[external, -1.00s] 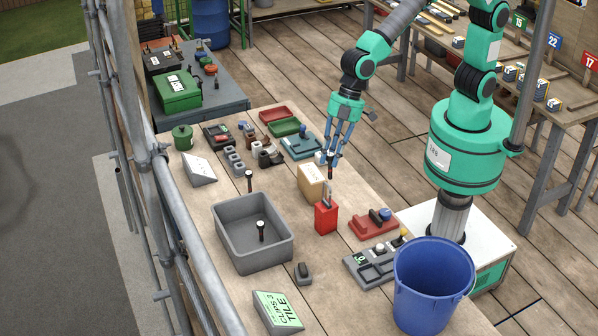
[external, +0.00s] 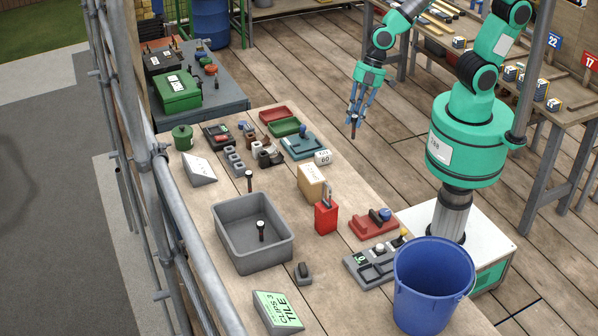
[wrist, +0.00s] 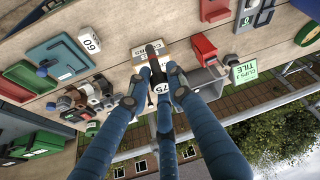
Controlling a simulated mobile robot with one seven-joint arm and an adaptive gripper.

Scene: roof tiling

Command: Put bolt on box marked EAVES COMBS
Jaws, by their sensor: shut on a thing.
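My gripper (external: 354,117) is shut on a slim dark bolt with reddish colour on it (external: 353,131), pointing down in the air beyond the table's right edge. In the wrist view the bolt (wrist: 154,62) sticks out between the fingers of my gripper (wrist: 154,84). The tan box (external: 311,183) stands on the table, left of and below my gripper in the picture; nothing shows on its top. In the wrist view its label (wrist: 140,53) reads partly as "COMBS", with the bolt in front of it.
A red box with a metal shackle (external: 326,217) stands close beside the tan box. A small white block marked 60 (external: 323,157) lies behind it. A grey bin (external: 254,235), a red tray (external: 374,225) and a blue bucket (external: 432,285) are nearby.

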